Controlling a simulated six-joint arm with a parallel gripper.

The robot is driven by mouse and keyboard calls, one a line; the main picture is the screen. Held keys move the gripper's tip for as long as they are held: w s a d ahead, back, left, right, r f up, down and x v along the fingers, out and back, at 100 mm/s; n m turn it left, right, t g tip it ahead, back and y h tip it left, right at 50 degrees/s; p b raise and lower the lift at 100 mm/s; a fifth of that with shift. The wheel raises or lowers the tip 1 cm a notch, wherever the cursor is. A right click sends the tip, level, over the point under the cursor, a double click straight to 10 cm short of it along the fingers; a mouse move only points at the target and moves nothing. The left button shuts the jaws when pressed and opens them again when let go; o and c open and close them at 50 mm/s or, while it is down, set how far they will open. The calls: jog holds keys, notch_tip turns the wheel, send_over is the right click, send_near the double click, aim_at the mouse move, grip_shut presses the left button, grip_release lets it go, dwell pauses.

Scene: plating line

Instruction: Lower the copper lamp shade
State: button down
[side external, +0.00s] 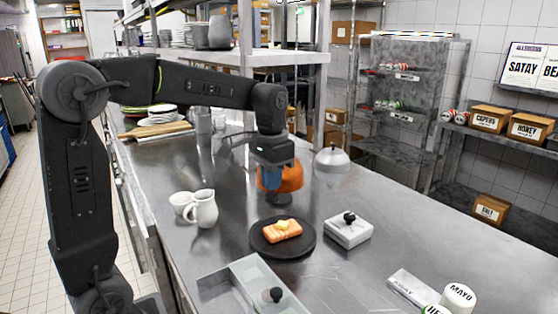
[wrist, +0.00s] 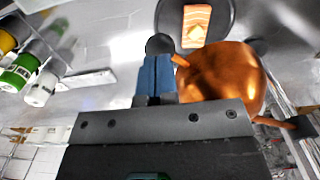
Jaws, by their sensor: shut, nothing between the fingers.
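The copper lamp shade (side external: 290,177) is a rounded copper shape above the steel counter, partly hidden behind my gripper in the side view. In the wrist view, the shade (wrist: 225,80) lies right of my fingers, with a short copper stem on its left side. A dark round knob (wrist: 160,45) sits at the fingertips; whether they touch it I cannot tell. My gripper (side external: 270,188) points down with its blue fingers shut and empty; the fingers also show in the wrist view (wrist: 155,60). A dark plate (side external: 305,250) with a salmon piece (side external: 281,231) lies below.
A white box with a black knob (side external: 348,230) stands right of the plate. A grey tray (side external: 225,285) is at the front. A white jug (side external: 204,210) is left, a steel dome (side external: 332,162) behind. Bottles (side external: 457,297) stand front right. Counter between them is clear.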

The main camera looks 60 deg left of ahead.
jog(key=shift+f, duration=3.8)
jog(key=shift+r, duration=4.55)
jog(key=s+d+f+t, duration=0.1)
jog(key=s+d, duration=0.3)
jog(key=s, duration=0.4)
jog(key=s+d+f+t, duration=0.2)
jog(key=s+d+t, duration=0.2)
jog(key=s, duration=0.4)
jog(key=shift+d+t, duration=0.3)
jog(key=shift+d, duration=0.05)
jog(key=shift+f, duration=0.1)
